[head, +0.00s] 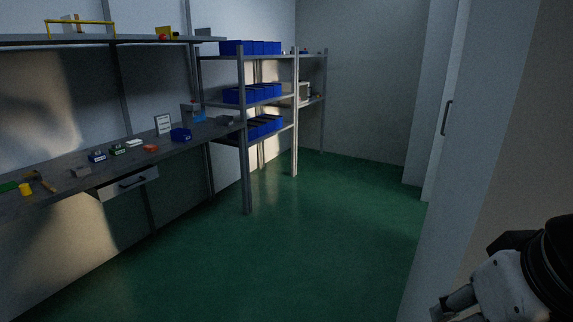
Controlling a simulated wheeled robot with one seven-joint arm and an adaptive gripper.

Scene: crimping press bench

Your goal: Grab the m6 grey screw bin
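A small grey bin-like block (81,172) lies on the workbench at the left, near its front edge. A small blue bin (97,156) and a small green bin (117,150) stand behind it, with pale labels on their fronts. The labels are too small to read, so I cannot tell which bin is m6. Part of my own arm shows at the lower right, far from the bench.
The workbench (60,188) runs along the left wall, with an open drawer (128,184) under it. A yellow cup (25,189) and a larger blue bin (180,134) stand on it. A shelf rack (243,150) holds several blue bins. The green floor (270,250) is clear.

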